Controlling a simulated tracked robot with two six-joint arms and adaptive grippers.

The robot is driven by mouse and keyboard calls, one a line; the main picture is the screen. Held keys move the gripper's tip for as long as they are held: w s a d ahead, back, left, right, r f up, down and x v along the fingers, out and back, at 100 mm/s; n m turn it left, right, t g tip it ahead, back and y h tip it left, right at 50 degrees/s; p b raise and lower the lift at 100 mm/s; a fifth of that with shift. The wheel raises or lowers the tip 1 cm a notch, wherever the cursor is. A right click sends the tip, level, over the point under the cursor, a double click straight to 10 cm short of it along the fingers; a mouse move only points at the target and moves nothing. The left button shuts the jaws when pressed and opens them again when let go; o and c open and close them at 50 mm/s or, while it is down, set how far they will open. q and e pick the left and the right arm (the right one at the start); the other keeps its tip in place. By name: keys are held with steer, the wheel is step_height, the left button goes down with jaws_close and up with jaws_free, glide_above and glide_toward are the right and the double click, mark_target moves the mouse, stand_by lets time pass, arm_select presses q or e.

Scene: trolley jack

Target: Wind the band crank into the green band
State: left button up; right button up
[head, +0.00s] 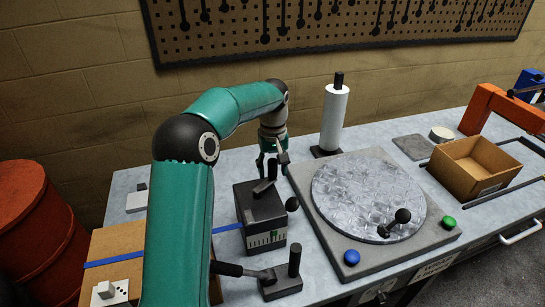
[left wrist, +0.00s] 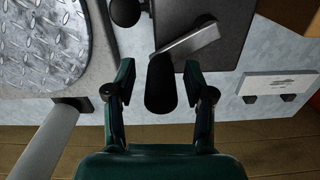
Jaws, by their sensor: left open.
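The band crank (head: 264,187) sits on top of a dark box (head: 253,212) with a blue band (head: 228,228) running to its left side. A pale scale (head: 262,240) with a small green band (head: 275,235) is on the box's front. My left gripper (head: 271,155) is at the crank's far end, pointing down. In the left wrist view, its open fingers (left wrist: 160,82) stand either side of the crank's black handle (left wrist: 160,92), with visible gaps; the crank's grey arm (left wrist: 187,43) extends over the box. My right gripper is not in view.
A round metal turntable (head: 365,190) on a grey plate is right of the box. A white roll (head: 334,118) stands behind it. A lever block (head: 283,280) is in front. A cardboard box (head: 472,165) is at the right. A black ball knob (head: 292,204) juts from the box's right side.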

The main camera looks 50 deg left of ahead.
arm_select(q)
step_height(320, 180, up, 11)
steer(key=shift+f, duration=0.2)
steer(key=shift+r, duration=0.5)
